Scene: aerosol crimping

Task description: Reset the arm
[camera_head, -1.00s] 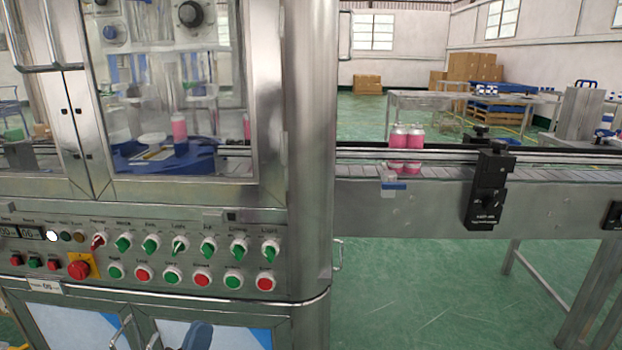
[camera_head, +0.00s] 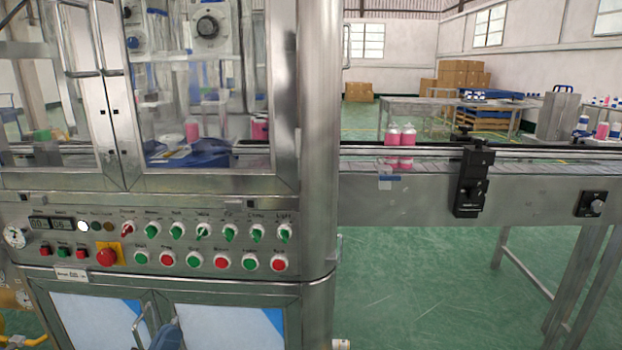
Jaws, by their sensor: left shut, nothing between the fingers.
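My left gripper (camera_head: 168,336) shows as a small blue-grey shape at the bottom edge, low in front of the lower cabinet doors of the crimping machine (camera_head: 318,130). It is shut with nothing in it, and most of it is cut off by the frame. My right gripper is not in view. The machine's control panel (camera_head: 190,243) has a row of green and red switches, round buttons and a red emergency stop (camera_head: 106,257). Behind the glass, pink cans (camera_head: 192,129) stand near a blue rotary plate (camera_head: 205,156).
A conveyor (camera_head: 425,190) runs right from the machine, with pink-and-white cans (camera_head: 400,137) on it. A black box (camera_head: 470,185) is fixed to its side. A door handle (camera_head: 140,318) sticks out near my gripper. Green floor (camera_head: 400,290) below the conveyor is clear.

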